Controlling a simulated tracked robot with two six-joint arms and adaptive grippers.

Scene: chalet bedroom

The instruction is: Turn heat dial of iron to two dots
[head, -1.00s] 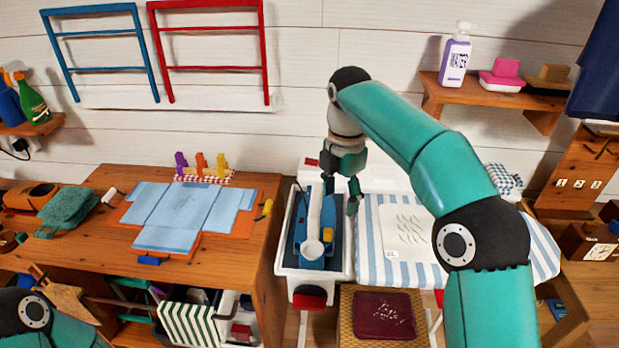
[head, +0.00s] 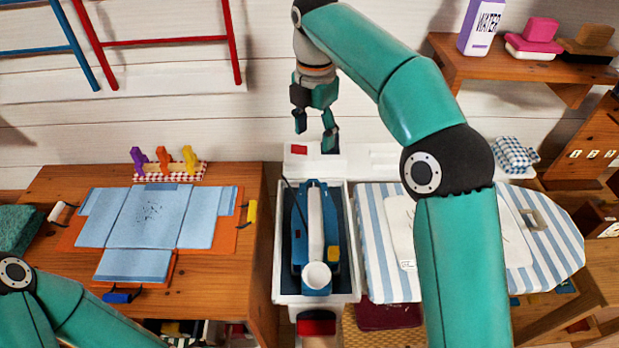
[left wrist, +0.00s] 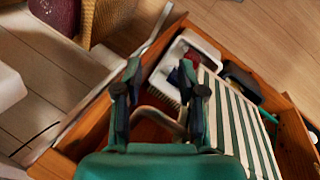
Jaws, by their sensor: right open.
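The blue iron (head: 299,240) with a white handle lies in a white-rimmed tray (head: 353,285) in the middle of the head view. A pale round disc (head: 316,276) sits at its near end and a small yellow part (head: 333,253) on its right side. I cannot tell which of these is the heat dial, and no dots are readable. My right gripper (head: 315,132) is open and empty, apart from the iron, over the tray's far end near the wall. My left gripper (left wrist: 157,82) is open over a wooden drawer in the left wrist view, away from the iron.
The ironing board (head: 376,245) with a striped cover stands right of the tray. The wooden table (head: 60,185) with folded blue cloth (head: 150,215) stands left. A shelf (head: 470,70) is at upper right. The drawer holds a striped cloth (left wrist: 235,125).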

